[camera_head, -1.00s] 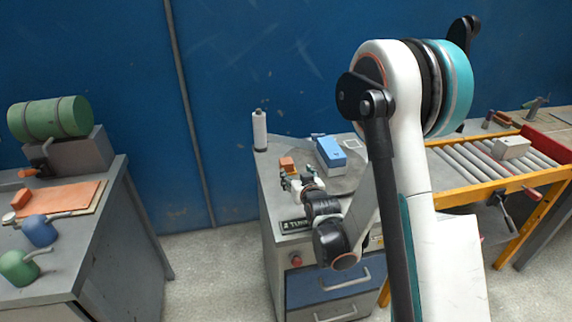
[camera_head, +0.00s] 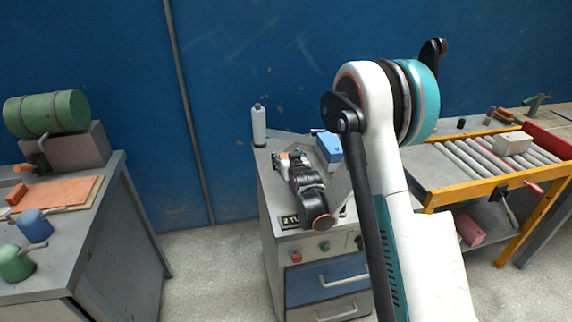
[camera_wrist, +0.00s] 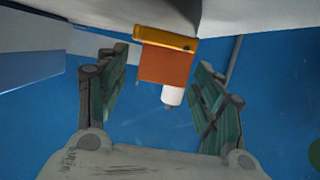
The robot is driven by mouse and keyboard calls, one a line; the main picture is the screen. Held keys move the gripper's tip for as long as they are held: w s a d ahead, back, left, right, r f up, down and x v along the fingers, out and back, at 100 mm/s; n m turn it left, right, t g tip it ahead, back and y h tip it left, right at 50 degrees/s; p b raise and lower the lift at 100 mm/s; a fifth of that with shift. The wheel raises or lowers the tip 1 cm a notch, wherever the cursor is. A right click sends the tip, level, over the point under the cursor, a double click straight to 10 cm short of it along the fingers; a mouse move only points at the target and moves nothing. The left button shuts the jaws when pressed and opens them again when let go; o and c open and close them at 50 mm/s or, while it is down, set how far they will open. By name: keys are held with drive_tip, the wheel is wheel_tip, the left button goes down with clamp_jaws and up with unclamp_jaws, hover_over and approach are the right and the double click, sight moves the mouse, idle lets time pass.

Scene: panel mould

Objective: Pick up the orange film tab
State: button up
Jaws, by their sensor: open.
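The orange film tab (camera_wrist: 166,62) shows in the wrist view as an orange block with a yellow-orange strip along its upper edge. It lies ahead of and between the two green-padded fingers of my gripper (camera_wrist: 165,85). The fingers are spread wide, with no visible contact on the tab. In the head view my gripper (camera_head: 290,164) is low over the grey cabinet top. Only a small orange patch of the tab (camera_head: 283,156) shows beside it there; the rest is hidden.
A blue box (camera_head: 327,146) stands just right of my gripper on the cabinet (camera_head: 271,186). A white cylinder (camera_head: 259,125) stands at its back left corner; it also shows past the tab in the wrist view (camera_wrist: 172,95). A roller table (camera_head: 470,155) is at right.

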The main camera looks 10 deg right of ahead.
drive_tip(key=c, duration=1.2)
drive_tip(key=shift+o, duration=0.2)
drive_tip(key=shift+r, duration=0.1)
